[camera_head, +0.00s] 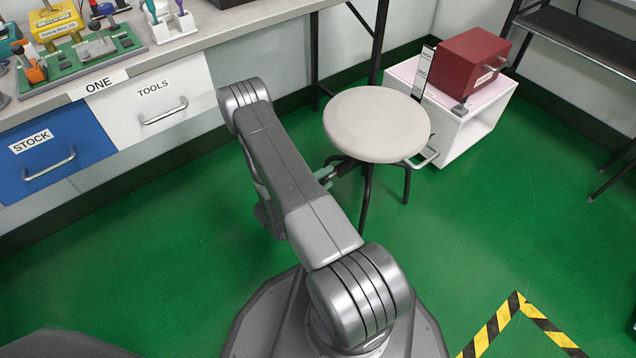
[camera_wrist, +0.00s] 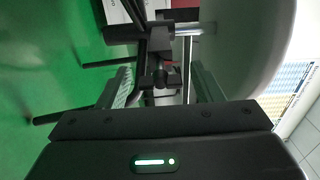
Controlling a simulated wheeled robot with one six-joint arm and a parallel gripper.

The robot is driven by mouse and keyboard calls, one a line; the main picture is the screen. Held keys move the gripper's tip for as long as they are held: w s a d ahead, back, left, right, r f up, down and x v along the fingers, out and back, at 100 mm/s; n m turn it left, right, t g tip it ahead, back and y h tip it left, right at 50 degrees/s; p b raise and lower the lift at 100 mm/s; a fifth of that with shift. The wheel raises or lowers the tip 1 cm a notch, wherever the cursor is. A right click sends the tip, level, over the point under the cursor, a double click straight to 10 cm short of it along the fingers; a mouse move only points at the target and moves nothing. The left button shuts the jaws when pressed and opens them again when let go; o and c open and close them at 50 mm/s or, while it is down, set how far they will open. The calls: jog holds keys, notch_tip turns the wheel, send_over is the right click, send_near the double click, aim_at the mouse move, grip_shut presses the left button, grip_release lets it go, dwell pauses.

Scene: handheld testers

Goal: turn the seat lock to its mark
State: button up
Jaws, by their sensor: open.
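The stool has a round pale seat (camera_head: 376,124) on dark legs, standing on the green floor. My gripper (camera_head: 327,175) is at the left underside of the seat. In the wrist view, my gripper (camera_wrist: 162,80) is open, with its two fingers apart under the seat (camera_wrist: 245,45). A dark knob-like part (camera_wrist: 160,78), which looks like the seat lock, shows between the fingers; I cannot tell if they touch it. The stool's dark legs and column lie behind it. I cannot make out the mark in either view.
A white cube shelf (camera_head: 462,135) with a red box (camera_head: 468,62) on top stands just behind the stool to the right. A workbench with a blue drawer (camera_head: 50,150) and a white drawer (camera_head: 155,97) lines the left. Open green floor lies right of the stool.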

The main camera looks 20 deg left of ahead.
jog(key=p+v, duration=0.3)
jog(key=v, duration=1)
jog(key=shift+s+a, duration=0.2)
jog(key=shift+s, duration=0.05)
jog(key=b+x, duration=0.3)
jog(key=x, duration=1)
jog(key=shift+w+d, duration=0.25)
jog(key=shift+w, duration=0.05)
jog(key=shift+s+a, duration=0.1)
